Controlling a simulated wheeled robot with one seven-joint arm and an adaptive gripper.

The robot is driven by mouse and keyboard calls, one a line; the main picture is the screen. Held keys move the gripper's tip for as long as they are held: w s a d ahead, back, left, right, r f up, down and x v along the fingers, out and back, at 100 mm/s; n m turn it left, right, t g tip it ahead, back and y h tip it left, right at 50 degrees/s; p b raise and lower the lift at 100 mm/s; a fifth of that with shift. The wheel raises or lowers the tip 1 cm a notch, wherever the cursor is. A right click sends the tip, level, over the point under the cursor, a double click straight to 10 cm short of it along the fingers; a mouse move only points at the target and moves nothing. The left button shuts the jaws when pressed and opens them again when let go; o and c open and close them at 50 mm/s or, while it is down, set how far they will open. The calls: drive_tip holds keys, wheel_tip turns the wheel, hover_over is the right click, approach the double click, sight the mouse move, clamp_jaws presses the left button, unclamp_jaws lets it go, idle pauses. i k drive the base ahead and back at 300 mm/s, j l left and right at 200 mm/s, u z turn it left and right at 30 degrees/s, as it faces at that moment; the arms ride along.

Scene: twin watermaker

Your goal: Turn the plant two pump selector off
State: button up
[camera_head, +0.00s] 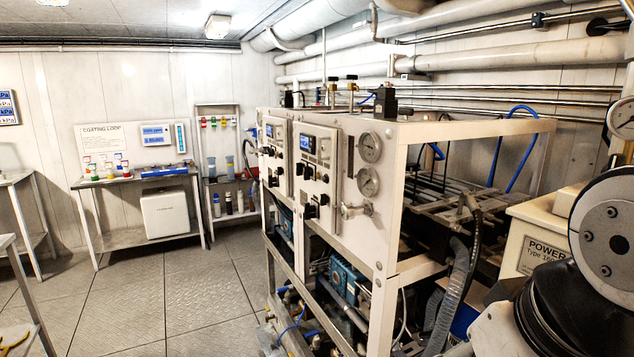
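The white watermaker frame (375,240) stands in the middle and right of the head view, its front seen at an angle. It carries two control panels: a nearer one (318,160) and a farther one (275,163) to its left. Each has a small blue display at the top. Black selector knobs (309,211) show low on the nearer panel, and small dark knobs show on the farther one. The labels are too small to read, so I cannot tell which knob is the plant two pump selector or where any points. My gripper is not in view.
Two round gauges (369,147) and a valve handle (354,210) sit right of the nearer panel. My arm's links fill the right edge. A cream box marked POWER (545,245) stands beside them. A bench (135,181) stands at the back wall. The floor (170,290) left of the frame is clear.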

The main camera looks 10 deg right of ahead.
sight(308, 170)
drive_tip(key=i+j, duration=0.2)
drive_tip(key=j, duration=0.15)
drive_tip(key=i+j, duration=0.15)
drive_tip(key=j, duration=0.2)
drive_tip(key=i+j, duration=0.2)
drive_tip(key=j, duration=0.2)
drive_tip(key=i+j, duration=0.15)
drive_tip(key=j, duration=0.2)
drive_tip(key=i+j, duration=0.2)
drive_tip(key=j, duration=0.15)
drive_tip(key=i+j, duration=0.2)
drive_tip(key=j, duration=0.15)
drive_tip(key=i+j, duration=0.15)
drive_tip(key=j, duration=0.2)
drive_tip(key=i+j, duration=0.2)
drive_tip(key=j, duration=0.2)
